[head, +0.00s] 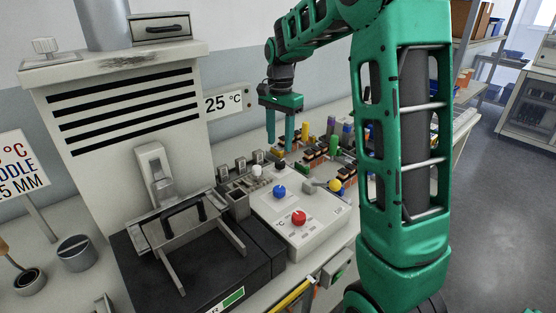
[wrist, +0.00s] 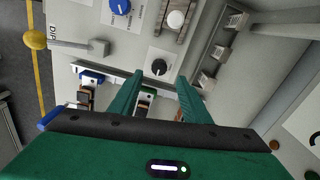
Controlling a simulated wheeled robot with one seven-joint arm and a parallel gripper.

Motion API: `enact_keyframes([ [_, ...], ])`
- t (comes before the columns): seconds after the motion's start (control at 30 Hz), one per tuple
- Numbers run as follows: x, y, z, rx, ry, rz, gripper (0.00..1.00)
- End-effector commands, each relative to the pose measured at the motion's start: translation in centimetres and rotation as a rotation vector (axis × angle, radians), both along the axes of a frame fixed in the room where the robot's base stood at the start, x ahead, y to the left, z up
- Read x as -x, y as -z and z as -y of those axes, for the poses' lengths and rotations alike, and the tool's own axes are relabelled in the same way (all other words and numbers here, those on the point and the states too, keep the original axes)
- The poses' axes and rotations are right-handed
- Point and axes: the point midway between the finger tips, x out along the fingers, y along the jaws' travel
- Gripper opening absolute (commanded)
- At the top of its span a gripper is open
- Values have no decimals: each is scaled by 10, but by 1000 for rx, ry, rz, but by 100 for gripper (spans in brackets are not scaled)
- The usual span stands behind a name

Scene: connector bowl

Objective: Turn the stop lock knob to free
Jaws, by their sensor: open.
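A small black knob (wrist: 159,67) sits on a white labelled plate in the wrist view. It appears to be the stop lock knob, but its label is too small to read. It lies just beyond the gap between my fingertips, and no finger visibly touches it. I cannot pick it out in the head view. My gripper (wrist: 158,82) is open and empty, its two green fingers apart. In the head view my gripper (head: 280,146) points down over the back of the control panel, near the rows of connectors.
The white control box (head: 325,222) carries a red knob (head: 299,217), a blue knob (head: 279,192) and a yellow-ball lever (head: 335,185). A white knob (head: 257,170) stands behind. Several coloured connectors (head: 318,150) crowd the bench near my fingers. A black machine (head: 200,262) is at left.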

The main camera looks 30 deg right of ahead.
Motion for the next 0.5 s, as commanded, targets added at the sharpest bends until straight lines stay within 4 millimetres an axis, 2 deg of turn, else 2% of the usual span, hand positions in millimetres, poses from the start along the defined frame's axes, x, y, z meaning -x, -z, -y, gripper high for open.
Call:
enact_keyframes([
  [0.1, 1, 23, 0, 0, 0, -3, 43],
  [0.3, 1, 55, -1, -1, -2, -4, 43],
  [0.5, 0, 71, -1, 0, -2, 0, 43],
])
